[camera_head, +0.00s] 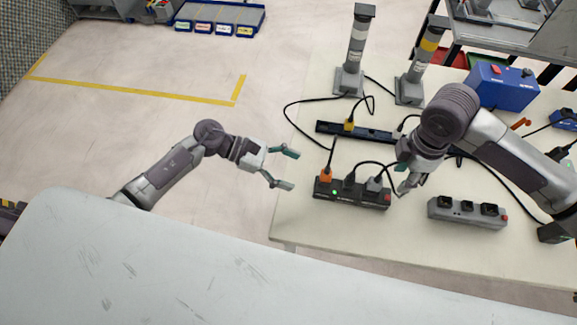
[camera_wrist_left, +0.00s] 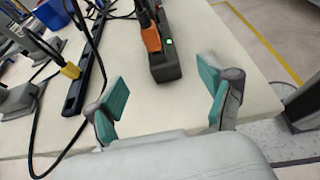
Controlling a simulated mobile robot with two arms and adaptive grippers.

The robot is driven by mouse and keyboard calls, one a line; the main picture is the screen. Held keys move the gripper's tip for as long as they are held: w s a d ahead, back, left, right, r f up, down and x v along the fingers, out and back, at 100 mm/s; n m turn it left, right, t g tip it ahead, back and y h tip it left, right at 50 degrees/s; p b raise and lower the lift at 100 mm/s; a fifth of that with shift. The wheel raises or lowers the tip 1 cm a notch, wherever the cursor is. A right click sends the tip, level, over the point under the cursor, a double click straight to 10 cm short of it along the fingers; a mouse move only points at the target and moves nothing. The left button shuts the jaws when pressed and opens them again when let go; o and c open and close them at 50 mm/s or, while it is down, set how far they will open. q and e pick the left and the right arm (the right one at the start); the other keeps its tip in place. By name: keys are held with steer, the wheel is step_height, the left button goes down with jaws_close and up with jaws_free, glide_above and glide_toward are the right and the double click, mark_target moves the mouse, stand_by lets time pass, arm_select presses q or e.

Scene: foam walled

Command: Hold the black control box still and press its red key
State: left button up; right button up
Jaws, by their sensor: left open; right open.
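The black control box (camera_head: 337,195) lies on the pale table. A green light glows near its left end and its red key (camera_head: 387,198) is at its right end. An orange plug and darker plugs stand in its top. In the left wrist view the box (camera_wrist_left: 165,73) shows end-on beyond my open fingers; the red key is not seen there. My left gripper (camera_head: 289,170) is open and empty, left of the box and apart from it. My right gripper (camera_head: 402,182) is open beside the box's right end, close to the red key; whether it touches is unclear.
A grey strip (camera_head: 452,208) with black sockets and a red button lies to the right. A long black strip (camera_head: 375,132) with a yellow plug lies behind. Loose cables, two grey posts and a blue box (camera_head: 505,88) occupy the back. The table's left edge is clear.

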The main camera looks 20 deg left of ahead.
mark_target(328, 184)
arm_select(q)
steer(key=x, duration=1.3)
steer(key=shift+d+f, duration=0.1)
steer(key=shift+d, duration=0.2)
steer(key=c, duration=1.4)
arm_select(e)
steer(key=shift+c, duration=0.2)
jaws_close()
